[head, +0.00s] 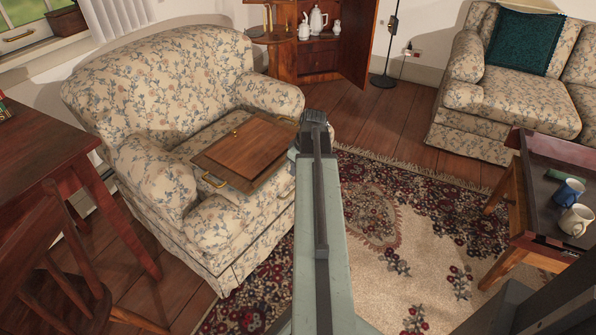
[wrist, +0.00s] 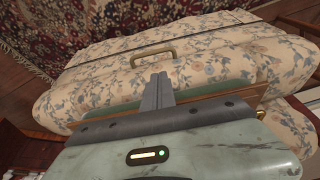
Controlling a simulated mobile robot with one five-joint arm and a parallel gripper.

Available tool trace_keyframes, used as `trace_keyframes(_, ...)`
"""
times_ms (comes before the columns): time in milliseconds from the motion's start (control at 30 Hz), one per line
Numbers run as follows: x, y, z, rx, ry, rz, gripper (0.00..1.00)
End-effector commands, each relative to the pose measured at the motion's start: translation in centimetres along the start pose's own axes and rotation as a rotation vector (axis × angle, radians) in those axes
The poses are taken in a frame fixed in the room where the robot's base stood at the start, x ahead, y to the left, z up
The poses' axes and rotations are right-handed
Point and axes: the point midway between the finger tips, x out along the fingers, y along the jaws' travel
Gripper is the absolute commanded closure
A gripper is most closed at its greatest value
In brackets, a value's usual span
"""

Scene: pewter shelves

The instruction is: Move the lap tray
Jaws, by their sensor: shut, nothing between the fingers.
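The lap tray (head: 243,152) is a brown wooden tray with brass handles. It lies on the seat of a floral armchair (head: 160,75), its near end reaching over the front of the seat. In the wrist view a brass handle (wrist: 153,53) shows just beyond the fingertips, against floral cloth. Strips of brown wood (wrist: 244,100) show on both sides behind the fingers. My gripper (wrist: 158,80) is shut and empty, apart from the handle. In the head view my arm ends at the tray's right side, and the fingers there are hidden.
A floral sofa (head: 515,95) stands at the back right. A low table (head: 545,185) with mugs (head: 575,220) is at the right. A dark red desk (head: 50,150) and chair (head: 45,270) are at the left. The patterned rug (head: 420,230) between is open.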

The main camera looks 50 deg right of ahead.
Motion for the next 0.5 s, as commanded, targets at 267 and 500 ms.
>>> trace_keyframes(267, 2.0, 0.0, -3.7, -0.003, -0.001, -0.001, 1.00)
trace_keyframes(500, 2.1, -0.1, -3.9, -0.001, -0.001, 0.000, 1.00)
